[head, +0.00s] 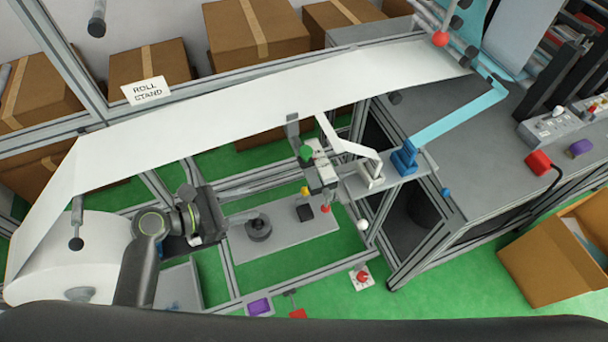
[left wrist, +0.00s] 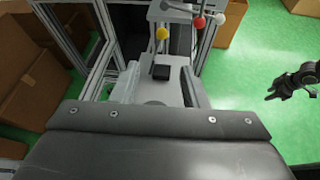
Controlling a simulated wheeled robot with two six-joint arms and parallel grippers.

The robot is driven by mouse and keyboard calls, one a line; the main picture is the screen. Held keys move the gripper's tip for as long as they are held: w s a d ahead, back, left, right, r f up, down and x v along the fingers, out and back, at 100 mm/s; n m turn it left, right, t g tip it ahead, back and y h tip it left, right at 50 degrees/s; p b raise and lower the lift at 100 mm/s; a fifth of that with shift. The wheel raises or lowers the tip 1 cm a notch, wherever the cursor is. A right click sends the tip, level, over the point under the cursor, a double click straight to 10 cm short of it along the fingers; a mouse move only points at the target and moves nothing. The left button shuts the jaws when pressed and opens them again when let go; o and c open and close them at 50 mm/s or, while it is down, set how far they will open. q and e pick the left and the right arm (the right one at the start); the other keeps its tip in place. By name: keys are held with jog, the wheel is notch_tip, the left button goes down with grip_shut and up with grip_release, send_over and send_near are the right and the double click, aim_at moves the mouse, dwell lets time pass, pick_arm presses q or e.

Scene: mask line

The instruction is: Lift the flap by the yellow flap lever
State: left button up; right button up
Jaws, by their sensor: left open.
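The yellow flap lever shows as a small yellow knob (head: 304,190) under the grey block (head: 322,174) at mid-frame in the head view. In the left wrist view its yellow ball (left wrist: 162,33) hangs at top centre, beyond my fingertips. I cannot make out the flap itself clearly. My left gripper (head: 243,218) is open and empty, left of the yellow knob and apart from it. Its spread fingers (left wrist: 158,82) also show in the left wrist view. A dark gripper, apparently my right one (left wrist: 293,82), shows at the right of that view; its opening is unclear.
Red (head: 326,208), white (head: 362,225) and green (head: 306,152) knobs are near the yellow one. A grey plate (head: 285,245) with a dark round part (head: 258,228) lies below. White web (head: 260,100) runs from the roll (head: 90,255) overhead. Frame rails surround the area.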

aim_at(305, 191)
pick_arm(q)
jog(key=p+x, duration=0.2)
jog(key=x, duration=1.3)
jog(key=shift+d, duration=0.45)
jog(key=shift+w+d+f, duration=0.25)
jog(key=shift+d, duration=0.2)
pick_arm(e)
jog(key=s+r, duration=0.2)
jog(key=s, duration=0.1)
jog(key=shift+s, duration=0.1)
jog(key=shift+a, duration=0.15)
pick_arm(q)
grip_shut()
